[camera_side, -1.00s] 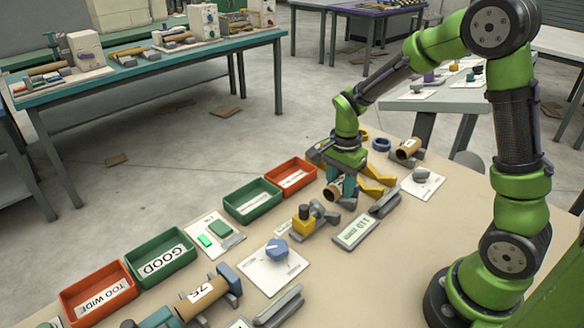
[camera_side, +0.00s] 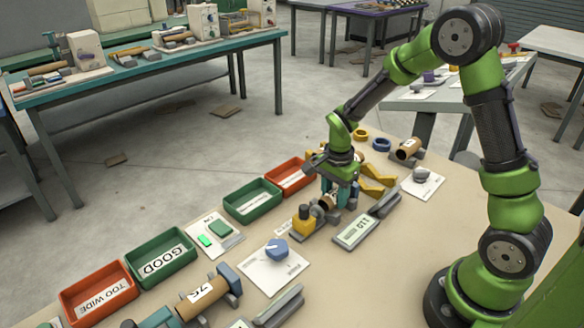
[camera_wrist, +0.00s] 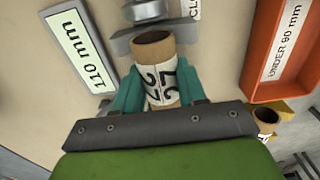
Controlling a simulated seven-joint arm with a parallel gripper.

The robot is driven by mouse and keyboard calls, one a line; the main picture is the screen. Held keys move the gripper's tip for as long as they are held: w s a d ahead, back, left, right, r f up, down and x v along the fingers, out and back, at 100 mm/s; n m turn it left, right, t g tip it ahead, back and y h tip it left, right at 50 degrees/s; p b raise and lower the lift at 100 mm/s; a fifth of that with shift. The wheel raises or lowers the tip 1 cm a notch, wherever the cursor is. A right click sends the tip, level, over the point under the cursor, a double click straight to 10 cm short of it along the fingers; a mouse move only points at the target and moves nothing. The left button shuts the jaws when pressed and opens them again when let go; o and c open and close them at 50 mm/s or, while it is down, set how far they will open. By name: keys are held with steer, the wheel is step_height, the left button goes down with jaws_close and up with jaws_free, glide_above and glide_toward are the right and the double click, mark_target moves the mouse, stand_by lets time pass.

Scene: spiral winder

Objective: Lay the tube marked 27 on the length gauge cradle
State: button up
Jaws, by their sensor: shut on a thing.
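My gripper (camera_side: 336,198) is shut on a brown tube with a white label. In the wrist view the teal fingers of my gripper (camera_wrist: 160,92) clasp the tube (camera_wrist: 154,52) from both sides, and 27 is on its label. In the side view the tube (camera_side: 326,203) is mostly hidden by my fingers. It is at the grey length gauge cradle (camera_side: 313,231), close to the gauge's yellow block (camera_side: 303,218). A grey round gauge part (camera_wrist: 145,12) is just beyond the tube's open end. I cannot tell whether the tube touches the cradle.
A display (camera_wrist: 83,50) reading 110 mm stands beside the gauge. Green and orange bins (camera_side: 252,197) (camera_side: 289,174) line the left edge. A blue knob (camera_side: 277,250) is in front. Another labelled tube (camera_side: 203,293) lies near the front, and one (camera_side: 408,149) stands off behind.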

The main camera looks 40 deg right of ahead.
mark_target(335, 192)
steer(key=shift+f, duration=0.2)
steer(key=o, duration=1)
step_height(335, 192, up, 13)
steer(key=s+a+r+n+t, duration=0.2)
steer(key=s+r+n, duration=0.1)
steer(key=s+n, duration=0.1)
steer(key=s+a+r+n+t+y, duration=0.1)
steer(key=s+a+r+n+t, duration=0.1)
steer(key=s+n, duration=0.3)
steer(key=s+a+r+n+t+y, duration=0.1)
steer(key=s+a+r+n+t, duration=0.2)
steer(key=s+a+r+n, duration=0.1)
steer(key=shift+s+a+r+n, duration=0.15)
steer(key=shift+s+r+n, duration=0.05)
steer(key=shift+s+n, duration=0.3)
